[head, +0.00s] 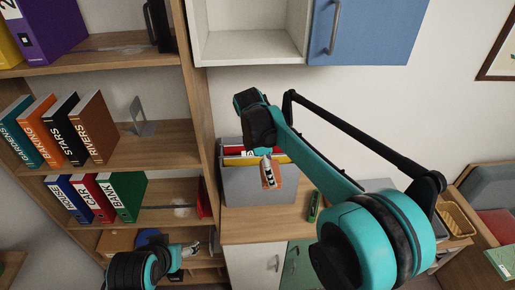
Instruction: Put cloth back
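I cannot make out a cloth for certain. A small red item (204,199), too small to identify, is at the right end of a shelf in the bookcase. My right arm reaches in from the right, and its black wrist is above a grey file box on the counter; the fingers are hidden. An orange-and-white lettered item (270,173) shows just below that wrist, in front of the box; I cannot tell if it is held. My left gripper (190,250) is low at the bookcase's lower shelves, beside a blue round item (149,238); its finger opening is unclear.
The bookcase (188,100) has several binders on its shelves. The grey file box (245,187) holds red and yellow files. Wall cabinets (371,30) hang above. A wicker basket (458,218) is at right.

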